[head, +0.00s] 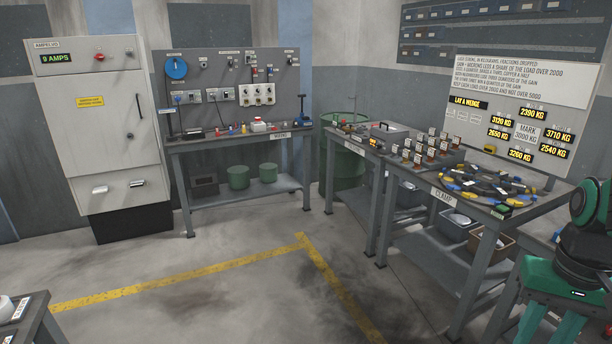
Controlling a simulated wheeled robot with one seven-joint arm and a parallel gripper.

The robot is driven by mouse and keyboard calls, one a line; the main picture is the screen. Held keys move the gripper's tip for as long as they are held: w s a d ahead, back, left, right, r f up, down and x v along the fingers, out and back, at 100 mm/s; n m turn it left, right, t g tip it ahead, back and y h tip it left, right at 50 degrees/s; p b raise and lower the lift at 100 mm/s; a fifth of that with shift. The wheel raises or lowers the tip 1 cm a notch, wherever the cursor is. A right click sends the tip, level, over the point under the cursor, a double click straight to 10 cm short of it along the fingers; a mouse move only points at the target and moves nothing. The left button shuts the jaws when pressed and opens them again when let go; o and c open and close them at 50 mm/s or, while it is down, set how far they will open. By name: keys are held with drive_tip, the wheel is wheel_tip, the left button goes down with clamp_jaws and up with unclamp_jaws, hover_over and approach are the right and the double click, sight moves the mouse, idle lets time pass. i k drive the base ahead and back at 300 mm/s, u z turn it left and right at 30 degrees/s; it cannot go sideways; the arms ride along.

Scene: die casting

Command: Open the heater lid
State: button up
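No part is labelled as a heater in a way I can read. A small grey box with a dark handle on top (385,131) sits on the corner bench and looks like a closed lidded box; I cannot tell whether it is the heater. A tall light-grey cabinet (95,125) at the left has a shut door with a vertical handle (140,105), a red knob and a display reading 9 AMPS. My gripper is not in view.
A back bench (235,140) holds switches and small parts. The right bench, labelled CLAMP (470,205), carries clamps and small blocks. A green barrel (343,155) stands in the corner. The grey floor (220,305) with yellow lines is clear between the benches.

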sight(381, 131)
drive_tip(key=z, duration=0.1)
drive_tip(key=i, duration=1.25)
drive_tip(key=z, duration=0.25)
drive_tip(key=i, duration=1.6)
drive_tip(key=z, duration=0.2)
